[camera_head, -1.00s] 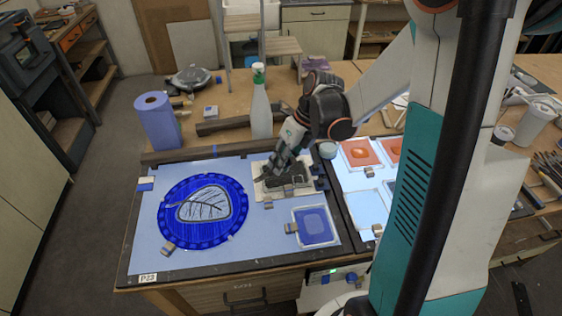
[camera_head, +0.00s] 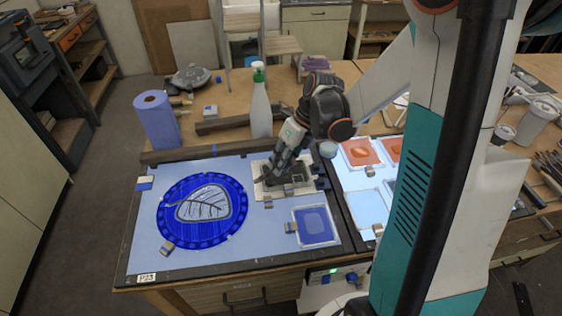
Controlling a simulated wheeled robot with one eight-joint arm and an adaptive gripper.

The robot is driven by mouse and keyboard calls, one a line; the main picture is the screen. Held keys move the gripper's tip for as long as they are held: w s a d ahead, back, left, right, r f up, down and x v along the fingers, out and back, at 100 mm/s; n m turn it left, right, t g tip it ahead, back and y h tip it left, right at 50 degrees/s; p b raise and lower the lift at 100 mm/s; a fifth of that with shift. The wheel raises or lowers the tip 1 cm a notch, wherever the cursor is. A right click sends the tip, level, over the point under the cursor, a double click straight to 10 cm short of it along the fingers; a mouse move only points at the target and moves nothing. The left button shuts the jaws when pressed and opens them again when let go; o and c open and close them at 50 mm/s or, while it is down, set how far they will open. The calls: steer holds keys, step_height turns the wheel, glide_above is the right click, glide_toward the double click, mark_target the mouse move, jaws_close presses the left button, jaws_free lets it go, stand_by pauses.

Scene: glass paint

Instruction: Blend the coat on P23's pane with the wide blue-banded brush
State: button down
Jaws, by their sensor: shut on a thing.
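P23's pane (camera_head: 190,235) is a round deep-blue glass disc with a pale leaf shape in its middle. It lies on a light-blue lit panel, whose front left corner carries the P23 label (camera_head: 146,278). My gripper (camera_head: 284,176) points down over a pale tray (camera_head: 262,192) with dark contents, right of the pane. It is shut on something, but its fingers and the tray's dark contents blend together. I cannot make out the brush or its blue band. A smaller square blue pane (camera_head: 315,225) lies in front of the tray.
A blue paper roll (camera_head: 156,120) and a white spray bottle (camera_head: 261,108) stand behind the panel. A dark wooden bar (camera_head: 222,126) lies between them. Orange panes (camera_head: 361,153) lie on a second lit panel at right. The panel's front left is clear.

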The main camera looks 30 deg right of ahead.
steer(key=shift+s+d+b, duration=0.9)
steer(key=shift+s+d, duration=0.85)
steer(key=shift+d, duration=4.25)
steer(key=w, duration=0.3)
steer(key=w+d+r, duration=0.1)
steer(key=shift+w+r, duration=0.1)
steer(key=shift+w, duration=0.3)
steer(key=shift+f+b, duration=0.4)
steer(key=shift+b, duration=0.05)
steer(key=shift+f, duration=0.25)
